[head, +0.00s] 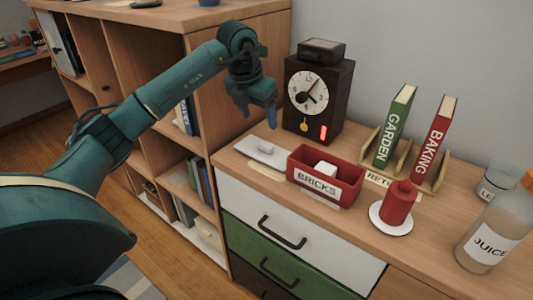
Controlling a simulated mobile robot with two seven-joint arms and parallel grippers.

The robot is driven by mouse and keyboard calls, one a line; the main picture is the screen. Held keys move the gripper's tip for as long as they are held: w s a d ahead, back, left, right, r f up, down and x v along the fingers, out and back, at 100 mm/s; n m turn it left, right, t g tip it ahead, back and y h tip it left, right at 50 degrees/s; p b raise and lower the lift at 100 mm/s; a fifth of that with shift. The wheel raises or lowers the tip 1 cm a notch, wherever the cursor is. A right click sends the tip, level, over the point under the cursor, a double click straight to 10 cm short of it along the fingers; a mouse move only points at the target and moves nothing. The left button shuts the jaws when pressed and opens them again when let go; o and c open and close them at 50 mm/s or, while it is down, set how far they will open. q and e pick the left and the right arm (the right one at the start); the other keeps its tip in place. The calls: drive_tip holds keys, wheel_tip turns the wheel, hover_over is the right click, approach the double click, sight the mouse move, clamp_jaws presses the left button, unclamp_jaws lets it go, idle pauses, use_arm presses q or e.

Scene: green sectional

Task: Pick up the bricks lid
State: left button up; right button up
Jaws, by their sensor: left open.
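A flat, pale lid with a small raised handle (264,153) lies on the cabinet top, left of the red BRICKS box (346,190). I take it to be the bricks lid. The box is open on top and a white block (326,168) shows inside. My left gripper (272,122) points down above the back of the lid, in front of the clock's left side. It is open, apart from the lid, with nothing seen between its blue fingertips. My right gripper is not in view.
A dark clock (318,95) stands behind the lid and box. To the right are a book holder with a GARDEN book (394,128) and a BAKING book (435,140), a red bottle (398,203) on a white saucer, and a juice bottle (488,240). A tall shelf (222,105) stands left.

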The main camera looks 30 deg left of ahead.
sight(265, 144)
use_arm(q)
drive_tip(key=x, duration=0.9)
drive_tip(key=shift+f, duration=0.35)
drive_tip(key=c, duration=1.1)
